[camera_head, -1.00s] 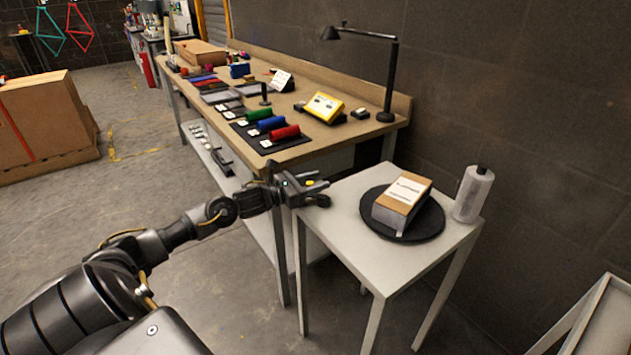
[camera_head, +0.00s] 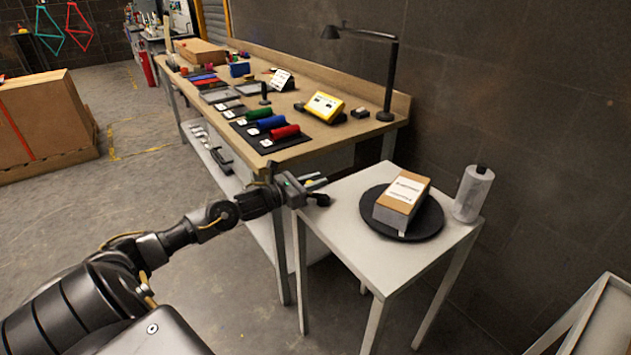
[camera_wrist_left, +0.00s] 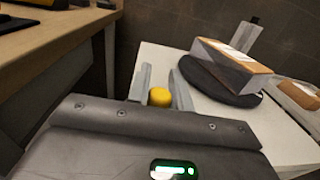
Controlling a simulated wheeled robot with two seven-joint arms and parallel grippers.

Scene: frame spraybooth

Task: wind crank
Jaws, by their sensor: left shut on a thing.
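A round black turntable (camera_head: 428,222) sits on a small grey table (camera_head: 345,215) and carries a brown and white box (camera_head: 403,195). My left gripper (camera_head: 318,190) is at the table's left corner, apart from the turntable. In the left wrist view, a yellow knob (camera_wrist_left: 160,97), which looks like the crank's handle, lies between the fingers of my left gripper (camera_wrist_left: 163,88). The gripper is shut on it. The rest of the crank is hidden by the gripper. The turntable also shows in the left wrist view (camera_wrist_left: 200,78). My right gripper is out of view.
A grey-white roll (camera_head: 473,195) stands upright behind the turntable. A long workbench (camera_head: 300,150) with red, blue and green rolls, a yellow device (camera_head: 323,107) and a black lamp (camera_head: 388,75) is close beyond the gripper. Floor at the left is open.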

